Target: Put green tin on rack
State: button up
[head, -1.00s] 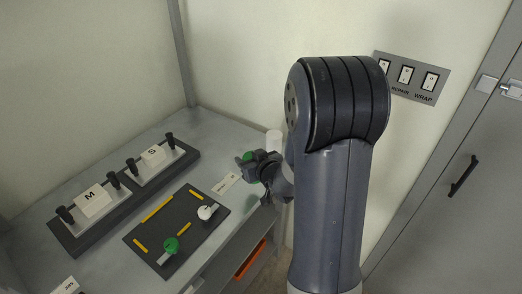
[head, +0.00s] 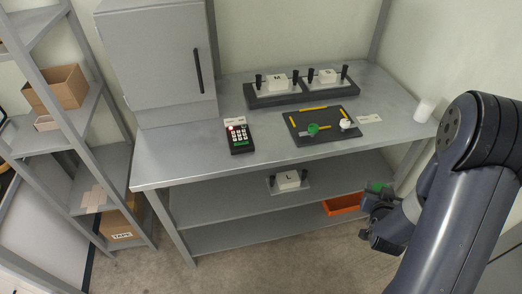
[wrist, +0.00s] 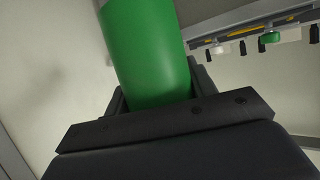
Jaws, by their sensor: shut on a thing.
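The green tin (wrist: 145,50) is a plain green cylinder, large in the wrist view. My gripper (wrist: 150,103) is shut on it, with a dark finger on each side. In the head view my gripper (head: 380,205) is at the lower right, in front of the bench's right end. Only a small green part of the tin (head: 378,187) shows there; the rest is hidden. A grey open shelf rack (head: 92,148) stands at the far left, with its shelves partly clear, well away from my gripper.
The grey bench (head: 190,153) carries a cabinet (head: 155,60), a keypad (head: 239,136), black formers (head: 270,98), a dark board (head: 310,138) and a white cylinder (head: 424,110). An orange tray (head: 343,205) lies below. Cardboard boxes (head: 57,88) occupy the rack. Floor (head: 270,265) in front is clear.

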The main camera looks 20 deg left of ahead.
aim_at(182, 151)
jog(key=k+u, duration=0.1)
jog(key=u, duration=0.4)
jog(key=k+u, duration=0.15)
jog(key=u, duration=1.9)
jog(key=l+u, duration=0.45)
jog(key=l, duration=1.6)
